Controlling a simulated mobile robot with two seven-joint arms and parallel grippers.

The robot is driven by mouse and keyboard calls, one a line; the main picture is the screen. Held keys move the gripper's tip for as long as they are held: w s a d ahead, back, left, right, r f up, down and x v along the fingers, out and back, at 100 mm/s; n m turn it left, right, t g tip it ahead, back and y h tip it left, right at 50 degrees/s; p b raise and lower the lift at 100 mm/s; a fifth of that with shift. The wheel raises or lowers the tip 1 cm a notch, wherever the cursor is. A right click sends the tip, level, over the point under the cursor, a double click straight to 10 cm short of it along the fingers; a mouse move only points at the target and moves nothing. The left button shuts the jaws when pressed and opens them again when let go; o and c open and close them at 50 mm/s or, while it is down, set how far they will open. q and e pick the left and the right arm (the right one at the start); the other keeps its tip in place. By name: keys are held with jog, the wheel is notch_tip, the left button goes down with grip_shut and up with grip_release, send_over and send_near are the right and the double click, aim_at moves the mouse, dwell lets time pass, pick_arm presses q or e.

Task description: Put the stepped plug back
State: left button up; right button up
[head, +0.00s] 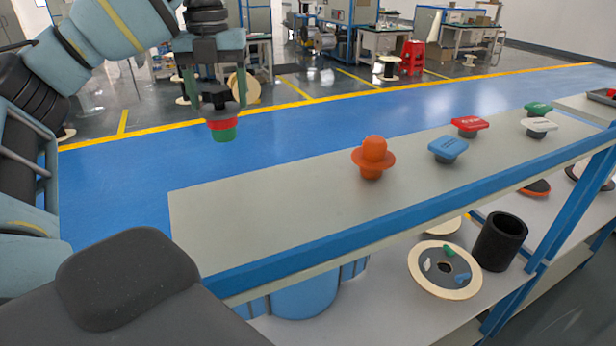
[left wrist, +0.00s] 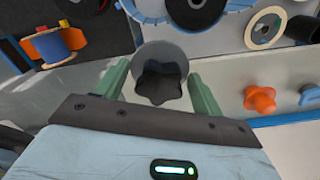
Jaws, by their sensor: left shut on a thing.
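The stepped plug (head: 222,127) has a dark knob on top and a red band over a narrower green band. In the left wrist view, the dark star-shaped knob (left wrist: 158,84) sits between the two green fingers of the gripper (left wrist: 161,90). The lower bands are hidden there. My right gripper is not in view.
Below are a spool (head: 436,283) and a black cylinder (head: 500,242).

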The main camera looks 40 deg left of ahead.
pick_arm(q)
jog(key=shift+s+d, duration=0.1)
jog(key=shift+s, duration=0.15)
jog(key=shift+d, duration=0.35)
jog(key=shift+w+d+f, duration=0.15)
jog(key=shift+d+f, duration=0.65)
jog(key=shift+d, duration=1.7)
jog(key=shift+w+d+f, duration=0.1)
jog(key=shift+d+f, duration=0.75)
jog(key=shift+d, duration=1.65)
jog(key=shift+w+d+f, duration=0.15)
jog(key=shift+d+f, duration=0.65)
jog(key=shift+d, duration=1.7)
jog(key=shift+f, duration=0.15)
jog(key=o, duration=1.1)
jog(key=shift+o, duration=0.2)
